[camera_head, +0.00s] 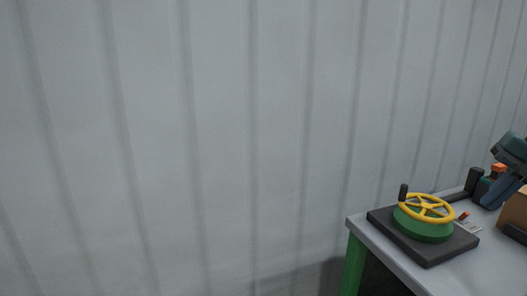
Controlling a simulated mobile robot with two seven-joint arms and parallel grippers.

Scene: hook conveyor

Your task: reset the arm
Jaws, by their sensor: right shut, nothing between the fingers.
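I see neither of my grippers and no part of my arms for certain in the head view. The view is mostly a bare wall, with the corner of a workbench (384,246) at the lower right. A dark teal and blue thing (510,150) is cut off by the right edge above the bench. It looks like a power tool, but I cannot tell for sure.
A yellow handwheel (426,208) on a green base (423,229) sits on a black plate (428,256) on the bench. A brown box (515,212) is at the right edge. A grey ribbed wall (220,130) stands behind.

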